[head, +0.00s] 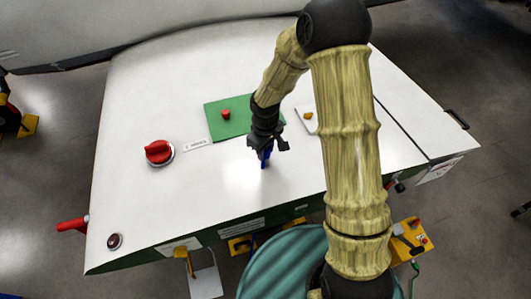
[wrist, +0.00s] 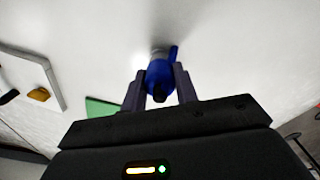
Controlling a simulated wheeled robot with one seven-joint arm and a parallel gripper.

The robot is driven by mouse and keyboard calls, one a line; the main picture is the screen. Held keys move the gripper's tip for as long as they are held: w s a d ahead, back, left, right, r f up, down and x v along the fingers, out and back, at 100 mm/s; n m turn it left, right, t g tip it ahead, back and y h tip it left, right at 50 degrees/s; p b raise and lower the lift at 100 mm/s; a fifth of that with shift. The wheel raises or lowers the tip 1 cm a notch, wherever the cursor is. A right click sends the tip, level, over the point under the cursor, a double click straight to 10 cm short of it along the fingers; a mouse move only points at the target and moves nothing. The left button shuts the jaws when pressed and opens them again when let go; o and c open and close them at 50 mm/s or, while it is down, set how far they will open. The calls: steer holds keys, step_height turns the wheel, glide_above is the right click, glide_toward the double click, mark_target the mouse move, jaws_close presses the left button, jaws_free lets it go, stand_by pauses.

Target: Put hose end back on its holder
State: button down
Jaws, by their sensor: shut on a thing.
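My gripper (head: 267,149) is over the white sloped panel (head: 215,80), close to its surface. In the wrist view my gripper (wrist: 160,92) has its two dark fingers shut on a blue piece (wrist: 159,76), which looks like a valve or hose fitting. The blue piece (head: 266,158) also shows below the fingers in the head view. Its far end meets or lies very close to the white surface; I cannot tell which. I cannot make out a hose end or its holder for certain in either view.
A green plate with a red knob (head: 226,115) lies behind my gripper. A large red rotary knob (head: 159,152) is to the left, and a dark button (head: 114,241) at the front left. A white plate with an orange knob (head: 309,116) is to the right.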

steer(key=shift+r, duration=0.45)
steer(key=shift+r+p, duration=1.45)
steer(key=shift+s+f, duration=0.1)
steer(key=shift+s, duration=0.05)
